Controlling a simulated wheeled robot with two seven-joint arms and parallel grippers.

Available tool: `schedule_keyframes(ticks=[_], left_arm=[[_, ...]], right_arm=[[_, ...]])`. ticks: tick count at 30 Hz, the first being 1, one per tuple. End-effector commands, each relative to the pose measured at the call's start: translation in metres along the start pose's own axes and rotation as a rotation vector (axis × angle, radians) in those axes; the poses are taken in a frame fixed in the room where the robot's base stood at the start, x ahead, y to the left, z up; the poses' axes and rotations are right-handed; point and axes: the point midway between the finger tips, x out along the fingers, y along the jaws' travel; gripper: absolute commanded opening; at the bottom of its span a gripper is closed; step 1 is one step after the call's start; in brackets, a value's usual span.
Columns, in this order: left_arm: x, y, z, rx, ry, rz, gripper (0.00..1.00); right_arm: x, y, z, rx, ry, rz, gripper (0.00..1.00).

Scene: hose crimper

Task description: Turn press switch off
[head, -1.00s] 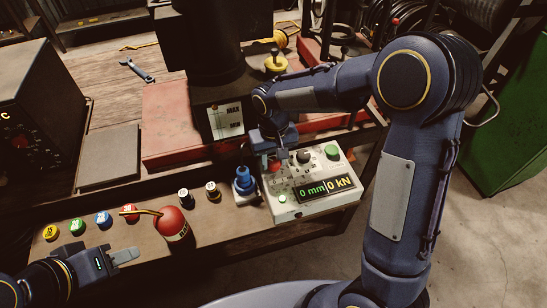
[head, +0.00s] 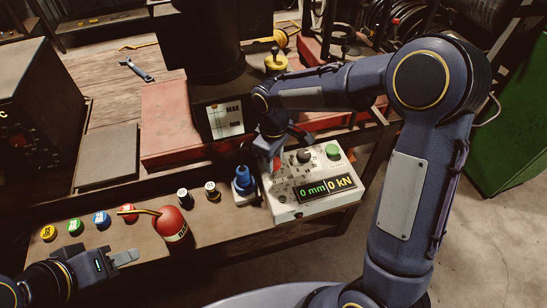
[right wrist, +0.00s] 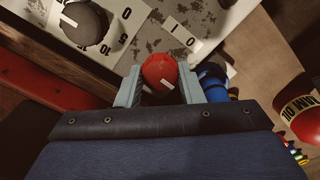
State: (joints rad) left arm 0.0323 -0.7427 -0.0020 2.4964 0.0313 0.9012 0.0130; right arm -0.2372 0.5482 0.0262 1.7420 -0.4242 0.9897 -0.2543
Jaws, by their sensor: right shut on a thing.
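The press control box (head: 300,208) is off-white and stands on the bench, its display (head: 325,188) lit with "0 mm" and "0 kN". Its red switch knob (right wrist: 160,72) has a white pointer mark and sits beside a label with "1" and "0" (right wrist: 181,35). My right gripper (right wrist: 165,88) is shut on the red knob, one finger on each side. In the head view, my right wrist and gripper (head: 271,143) largely hide the knob. My left gripper (head: 124,257) hovers at the bench's front left, apart from everything; its finger gap is unclear.
A black dial (head: 304,156) and green button (head: 332,151) are on the box. A red oil can (head: 171,224) and several colored caps line the bench's front. The dark press column (head: 210,45) rises behind.

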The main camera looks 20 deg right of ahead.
Motion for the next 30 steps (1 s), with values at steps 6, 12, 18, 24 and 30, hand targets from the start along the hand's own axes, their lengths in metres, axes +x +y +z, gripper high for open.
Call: schedule_keyframes(ticks=[6,12,18,24,30], left_arm=[[-0.0005,0.0002,-0.0003,0.000,0.000,0.000,0.36],[-0.0018,0.0008,-0.0009,0.000,0.000,0.000,0.36],[-0.0036,0.0016,-0.0018,0.000,0.000,0.000,0.36],[-0.0052,0.0024,-0.0026,0.000,0.000,0.000,0.36],[-0.0063,0.0029,-0.0032,0.000,0.000,0.000,0.36]], right_arm=[[-0.0013,0.0007,-0.0006,-0.204,0.003,0.002,0.11],[-0.0015,0.0009,-0.0006,-0.393,0.003,0.002,0.11],[-0.0016,0.0007,-0.0006,-0.565,0.003,0.002,0.11],[-0.0017,0.0006,-0.0009,-0.704,0.003,0.003,0.11],[-0.0015,0.0005,-0.0009,-0.792,0.003,0.003,0.11]])
